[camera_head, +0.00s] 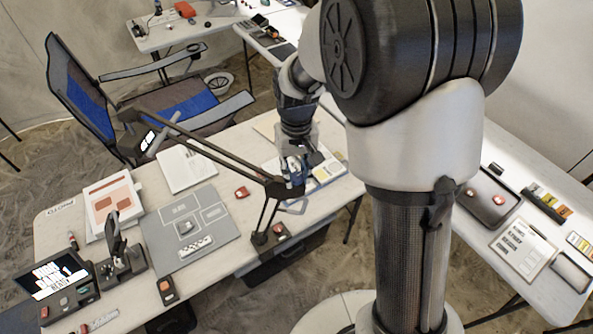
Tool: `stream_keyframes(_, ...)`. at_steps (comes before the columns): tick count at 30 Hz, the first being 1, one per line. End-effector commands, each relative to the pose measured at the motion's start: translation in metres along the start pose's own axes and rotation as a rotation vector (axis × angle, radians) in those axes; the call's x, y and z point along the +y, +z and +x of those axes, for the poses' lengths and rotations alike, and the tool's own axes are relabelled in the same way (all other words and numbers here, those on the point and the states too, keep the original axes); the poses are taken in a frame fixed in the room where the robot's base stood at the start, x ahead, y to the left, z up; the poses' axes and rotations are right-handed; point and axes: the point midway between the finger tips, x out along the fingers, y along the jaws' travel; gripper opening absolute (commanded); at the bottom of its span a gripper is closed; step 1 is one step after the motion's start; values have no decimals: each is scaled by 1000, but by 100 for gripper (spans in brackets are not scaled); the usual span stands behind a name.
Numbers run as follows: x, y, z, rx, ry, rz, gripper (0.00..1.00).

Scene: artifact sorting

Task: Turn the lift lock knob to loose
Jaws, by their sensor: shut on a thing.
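A dark jointed stand (222,158) rises from a small base (266,238) on the near table. Its long upper bar reaches left to a small dark head with a lit white display (148,139). My gripper (295,172) points down at the stand's elbow joint (284,189). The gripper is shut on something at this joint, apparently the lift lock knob. The fingers hide most of the knob, so its turn position and any marking cannot be read.
The table (215,264) holds a grey mat (215,242), a white sheet (187,168), a red piece (242,192) and a small screen (50,277). A blue folding chair (185,108) stands behind. My arm hides part of the right side.

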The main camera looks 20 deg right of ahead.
Motion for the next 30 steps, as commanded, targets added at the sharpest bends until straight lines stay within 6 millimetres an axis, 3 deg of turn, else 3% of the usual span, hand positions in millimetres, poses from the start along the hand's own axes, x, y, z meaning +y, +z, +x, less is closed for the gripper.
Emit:
stream_keyframes(15, 0, -1, -1, 2, 0, -456, 3)
stream_keyframes(30, 0, -1, -1, 2, 0, -663, 3)
